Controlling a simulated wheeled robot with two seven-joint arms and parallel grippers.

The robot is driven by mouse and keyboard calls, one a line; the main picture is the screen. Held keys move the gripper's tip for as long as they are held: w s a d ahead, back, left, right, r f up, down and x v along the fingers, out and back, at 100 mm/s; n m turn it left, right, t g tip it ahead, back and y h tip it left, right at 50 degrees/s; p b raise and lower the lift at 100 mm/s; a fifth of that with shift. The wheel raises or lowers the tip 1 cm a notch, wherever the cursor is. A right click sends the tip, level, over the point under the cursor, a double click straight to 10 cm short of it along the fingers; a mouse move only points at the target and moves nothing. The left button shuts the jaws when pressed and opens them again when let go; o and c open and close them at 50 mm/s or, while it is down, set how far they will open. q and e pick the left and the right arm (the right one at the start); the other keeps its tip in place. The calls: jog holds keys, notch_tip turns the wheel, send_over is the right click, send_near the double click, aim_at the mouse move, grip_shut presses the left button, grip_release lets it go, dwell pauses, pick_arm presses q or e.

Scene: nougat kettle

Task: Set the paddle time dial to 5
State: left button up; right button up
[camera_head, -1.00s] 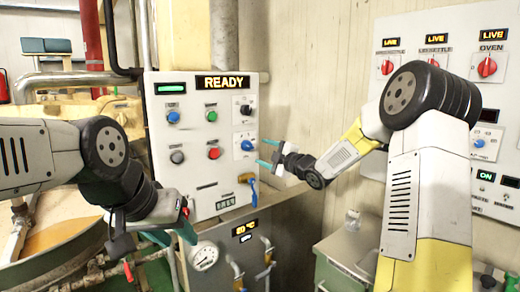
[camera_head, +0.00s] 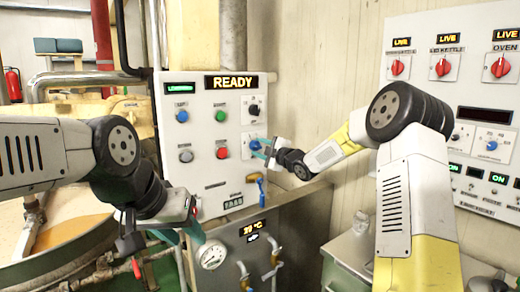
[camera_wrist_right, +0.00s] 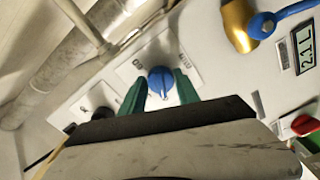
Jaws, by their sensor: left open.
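The control panel (camera_head: 200,178) carries a blue dial (camera_head: 255,144) at its right side, below a dark dial (camera_head: 253,110). Their labels are too small to read in the head view. My right gripper (camera_head: 264,149) is at the blue dial and partly covers it. In the right wrist view the blue dial (camera_wrist_right: 160,78) lies between the tips of the two green fingers (camera_wrist_right: 160,88), with narrow gaps showing beside it. Its pointer is toward the bottom of that picture. My left gripper (camera_head: 179,237) is open and empty, low in front of the panel.
A yellow valve with a blue handle (camera_head: 258,182) is just below the blue dial. Buttons, including a red one (camera_head: 221,152), are to its left. A gauge (camera_head: 212,254) and pipes are below. A second panel with red switches (camera_head: 500,67) stands at right.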

grip_shut()
jog(key=m, duration=0.4)
jog(key=shift+f+m, duration=0.1)
jog(key=shift+m, duration=0.3)
jog(key=m, duration=0.9)
jog(key=shift+s+f, duration=0.1)
jog(key=shift+a+m, duration=0.15)
jog(key=shift+m, duration=1.75)
